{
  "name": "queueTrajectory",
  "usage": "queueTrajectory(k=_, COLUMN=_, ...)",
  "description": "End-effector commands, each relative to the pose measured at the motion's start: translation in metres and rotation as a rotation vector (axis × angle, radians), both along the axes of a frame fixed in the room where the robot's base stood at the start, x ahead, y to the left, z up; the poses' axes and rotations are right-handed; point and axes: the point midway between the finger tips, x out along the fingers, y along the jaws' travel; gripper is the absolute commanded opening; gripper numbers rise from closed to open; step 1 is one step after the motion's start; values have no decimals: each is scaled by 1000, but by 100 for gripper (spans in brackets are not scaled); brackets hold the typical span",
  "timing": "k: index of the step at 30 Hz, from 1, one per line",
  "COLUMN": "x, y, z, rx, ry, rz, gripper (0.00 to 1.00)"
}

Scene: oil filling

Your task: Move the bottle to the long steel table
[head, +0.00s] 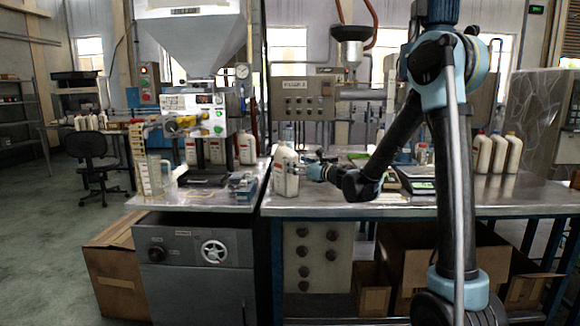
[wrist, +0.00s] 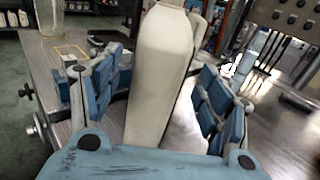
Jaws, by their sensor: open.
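A white bottle (head: 284,172) with a label stands upright at the left end of the long steel table (head: 400,207). My gripper (head: 305,168) reaches it from the right, at about the height of its body. In the wrist view the pale bottle (wrist: 160,75) is between the two blue-padded fingers of my gripper (wrist: 160,95). Gaps show on both sides, so the fingers are open around it and not closed on it. The bottle's lower end is hidden behind the palm in the wrist view.
The filling machine's table (head: 200,198) stands just left of the long table, with a narrow gap. A scale (head: 415,180) and several white bottles (head: 497,152) stand farther right on the long table. Its front middle strip is clear. Cardboard boxes (head: 373,288) lie underneath.

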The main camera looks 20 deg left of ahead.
Motion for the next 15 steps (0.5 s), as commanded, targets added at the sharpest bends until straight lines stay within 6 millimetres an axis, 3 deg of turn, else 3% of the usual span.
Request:
queueTrajectory(k=6, x=-19, y=-33, z=0, rx=0, ry=0, rz=-2, gripper=71)
queueTrajectory(k=15, x=-28, y=-49, z=0, rx=0, ry=0, rz=-1, gripper=71)
